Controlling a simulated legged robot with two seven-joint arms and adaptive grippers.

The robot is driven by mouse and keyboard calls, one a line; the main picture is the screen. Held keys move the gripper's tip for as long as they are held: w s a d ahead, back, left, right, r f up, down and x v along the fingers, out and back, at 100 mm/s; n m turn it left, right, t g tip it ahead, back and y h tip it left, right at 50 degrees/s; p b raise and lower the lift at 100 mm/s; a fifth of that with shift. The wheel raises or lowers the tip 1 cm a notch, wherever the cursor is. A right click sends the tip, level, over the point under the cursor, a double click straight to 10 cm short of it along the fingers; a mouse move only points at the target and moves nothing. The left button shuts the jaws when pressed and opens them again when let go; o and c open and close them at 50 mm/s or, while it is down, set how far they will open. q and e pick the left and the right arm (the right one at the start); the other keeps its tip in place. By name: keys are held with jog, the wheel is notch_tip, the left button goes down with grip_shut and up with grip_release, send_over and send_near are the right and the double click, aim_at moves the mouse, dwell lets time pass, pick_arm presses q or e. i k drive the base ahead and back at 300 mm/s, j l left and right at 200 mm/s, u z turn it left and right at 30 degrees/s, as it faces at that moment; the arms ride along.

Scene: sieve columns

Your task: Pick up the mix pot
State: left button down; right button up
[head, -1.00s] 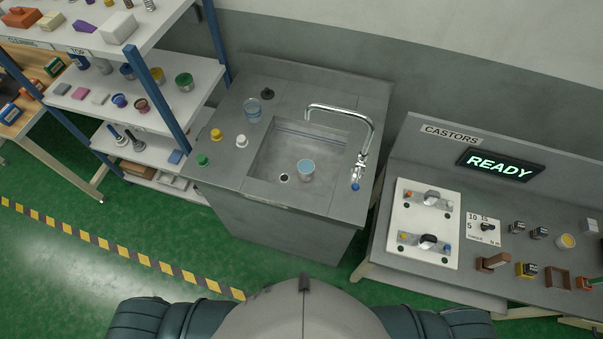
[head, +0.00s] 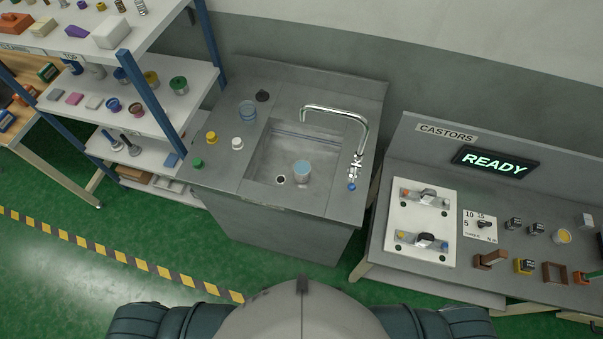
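No label shows which of these is the mix pot. Neither of my grippers is in view; only my own body shows at the bottom edge.
The sink counter (head: 214,170) bears a tap (head: 340,112) and small yellow, white, green and black items. A shelf rack (head: 146,94) stands left. A bench (head: 404,271) with a READY display (head: 495,162) stands right. Green floor lies clear in front.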

aim_at(302, 168)
jog(key=k+l+z, duration=0.65)
jog(key=l, duration=0.15)
jog(key=k+l+z, duration=0.3)
jog(key=l, duration=0.15)
jog(key=i, duration=0.1)
